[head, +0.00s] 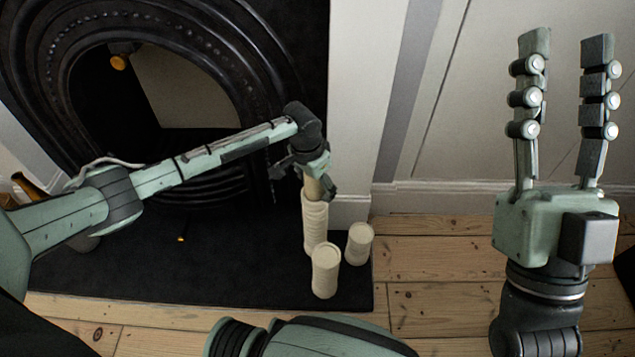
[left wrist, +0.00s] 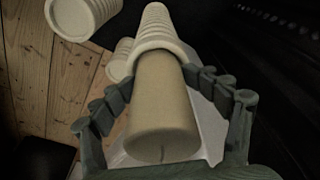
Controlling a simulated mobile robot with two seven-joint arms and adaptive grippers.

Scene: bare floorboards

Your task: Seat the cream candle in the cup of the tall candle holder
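The cream candle (head: 312,188) is between the fingers of my left gripper (head: 316,190), which is shut on it. In the left wrist view the candle (left wrist: 162,110) has a finger against each side, its near end and wick towards the camera. The tall candle holder (head: 315,222), cream and ribbed, stands directly below the candle. In the left wrist view the holder (left wrist: 156,28) lines up with the candle's far end, which meets its top; whether it is inside the cup is hidden. My right gripper (head: 566,45) is open and empty, raised at the right.
Two shorter cream holders (head: 325,271) (head: 359,244) stand close by on the black hearth (head: 180,262), in front and to the right of the tall one. A black fireplace (head: 215,50) lies behind my left arm. The floorboards (head: 440,262) to the right are clear.

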